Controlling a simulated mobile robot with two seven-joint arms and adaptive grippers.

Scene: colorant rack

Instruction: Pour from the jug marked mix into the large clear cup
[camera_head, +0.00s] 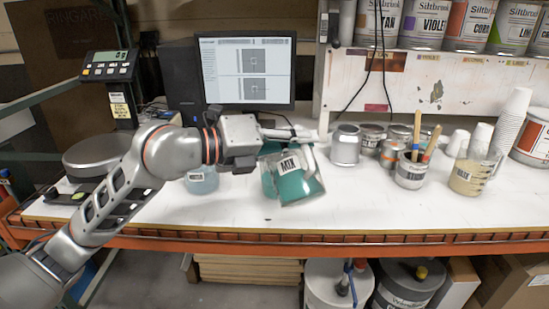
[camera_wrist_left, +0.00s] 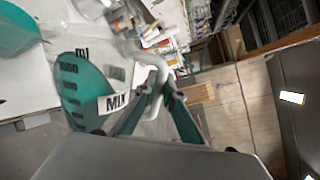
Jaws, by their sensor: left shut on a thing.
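The jug marked MIX (camera_head: 288,184) is clear with teal liquid and hangs tilted above the white bench in the head view. Its MIX label and teal contents also show in the left wrist view (camera_wrist_left: 82,85). My left gripper (camera_head: 303,136) is shut on the jug's white handle, which passes between the fingers in the left wrist view (camera_wrist_left: 158,92). A clear cup (camera_head: 203,184) with bluish-teal liquid stands on the bench to the left of the jug, partly hidden behind my left arm. A teal patch at the wrist view's upper left may be that cup. My right gripper is out of view.
A scale (camera_head: 100,152) stands at the left and a monitor (camera_head: 246,68) behind. Right of the jug are metal cans (camera_head: 346,146), a can of sticks (camera_head: 411,170), and a labelled clear container (camera_head: 468,177). The bench's front strip is clear.

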